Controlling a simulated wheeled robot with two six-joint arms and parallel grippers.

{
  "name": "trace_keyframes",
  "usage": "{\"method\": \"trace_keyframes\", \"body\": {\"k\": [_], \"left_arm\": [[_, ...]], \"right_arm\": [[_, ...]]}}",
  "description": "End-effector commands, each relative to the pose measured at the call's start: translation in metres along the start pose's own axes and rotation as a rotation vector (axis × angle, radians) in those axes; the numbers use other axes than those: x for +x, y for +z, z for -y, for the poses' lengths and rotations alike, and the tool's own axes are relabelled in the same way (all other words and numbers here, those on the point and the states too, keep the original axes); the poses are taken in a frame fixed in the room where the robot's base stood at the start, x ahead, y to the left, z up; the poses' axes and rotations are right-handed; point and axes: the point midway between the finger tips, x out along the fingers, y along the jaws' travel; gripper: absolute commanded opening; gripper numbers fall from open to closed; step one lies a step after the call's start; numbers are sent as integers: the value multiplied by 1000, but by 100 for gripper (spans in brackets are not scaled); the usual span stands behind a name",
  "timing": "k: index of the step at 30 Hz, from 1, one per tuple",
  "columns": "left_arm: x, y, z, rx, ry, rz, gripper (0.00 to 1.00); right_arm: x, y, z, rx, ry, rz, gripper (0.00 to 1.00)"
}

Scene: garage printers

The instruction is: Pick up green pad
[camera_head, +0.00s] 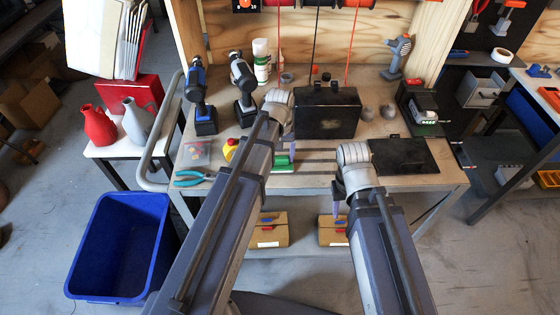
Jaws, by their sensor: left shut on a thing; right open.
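The green pad (283,161) shows as a small green piece beside my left forearm, over the front middle of the workbench. My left gripper (290,142) points down just above it and is shut on it; the wrist and forearm hide much of the grip. I cannot tell whether the pad touches the bench top. My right gripper (338,207) is open and points down in front of the bench's front edge, with nothing visible in it.
On the workbench (318,183) stand a black case (326,111), two drills (199,98) and a yellow-red button (231,148). A flat black plate (403,156) lies to the right, teal pliers (190,178) to the left. A blue bin (122,245) stands on the floor.

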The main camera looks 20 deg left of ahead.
Motion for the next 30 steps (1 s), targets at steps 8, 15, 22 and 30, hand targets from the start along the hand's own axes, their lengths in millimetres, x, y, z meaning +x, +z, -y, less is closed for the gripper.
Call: {"method": "trace_keyframes", "body": {"k": [8,15,22,30], "left_arm": [[-7,0,0,0,0,0,15],[-33,0,0,0,0,0,15],[-69,0,0,0,0,0,15],[-99,0,0,0,0,0,15]], "right_arm": [[-7,0,-1,0,0,0,50],[-33,2,-3,0,0,0,50],[-69,4,-7,0,0,0,50],[-99,6,-9,0,0,0,50]]}}
